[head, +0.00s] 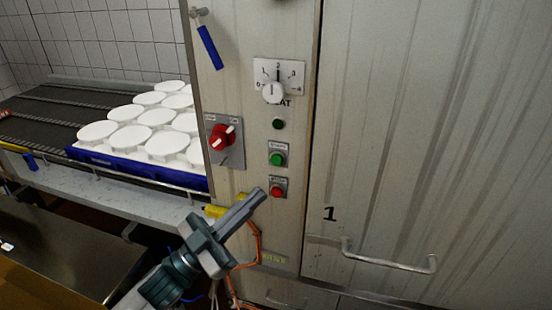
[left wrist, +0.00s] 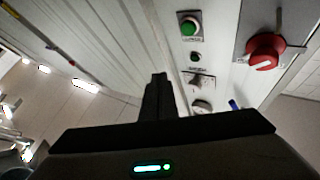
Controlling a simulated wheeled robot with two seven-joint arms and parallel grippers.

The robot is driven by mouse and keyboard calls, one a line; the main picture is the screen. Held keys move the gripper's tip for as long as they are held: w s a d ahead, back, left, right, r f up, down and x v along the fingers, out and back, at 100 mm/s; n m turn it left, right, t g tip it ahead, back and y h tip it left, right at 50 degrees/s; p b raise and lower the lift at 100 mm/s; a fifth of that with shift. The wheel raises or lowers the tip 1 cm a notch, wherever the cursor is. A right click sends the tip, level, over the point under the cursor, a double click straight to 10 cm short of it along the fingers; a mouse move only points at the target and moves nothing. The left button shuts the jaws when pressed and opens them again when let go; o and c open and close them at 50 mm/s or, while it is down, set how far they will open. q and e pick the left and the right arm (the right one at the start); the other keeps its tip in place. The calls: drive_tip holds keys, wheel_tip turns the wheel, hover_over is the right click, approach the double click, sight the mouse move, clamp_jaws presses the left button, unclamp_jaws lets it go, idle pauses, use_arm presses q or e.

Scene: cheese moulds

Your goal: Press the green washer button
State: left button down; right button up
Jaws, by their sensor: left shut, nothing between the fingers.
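The green button (head: 277,159) sits on a small plate on the metal washer panel, above a red button (head: 277,191). A smaller dark green round light or button (head: 278,124) is higher up. My left gripper (head: 258,197) is shut and empty. In the head view its fingertips appear just left of the red button and below the green one; I cannot tell how far they are from the panel. In the left wrist view, the green button (left wrist: 189,27) is at the upper right of my shut fingers (left wrist: 158,80), apart from them. My right gripper is not in view.
A red rotary switch (head: 222,137) and a white dial (head: 273,92) are on the same panel. A blue-handled lever (head: 210,47) hangs above. A door handle (head: 388,258) is at the right. White moulds stand in a blue tray (head: 130,168) on the conveyor at left.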

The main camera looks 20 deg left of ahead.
use_arm(q)
drive_tip(key=shift+w, duration=0.25)
drive_tip(key=w+b, duration=0.1)
drive_tip(key=w, duration=0.7)
drive_tip(key=shift+w+d, duration=0.15)
drive_tip(key=shift+w, duration=0.05)
drive_tip(key=shift+w, duration=0.9)
idle(3.1)
drive_tip(key=shift+s, duration=0.9)
drive_tip(key=shift+s+f+p, duration=0.1)
drive_tip(key=shift+p, duration=0.2)
drive_tip(key=shift+s+p, duration=0.5)
drive_tip(key=shift+s, duration=1.9)
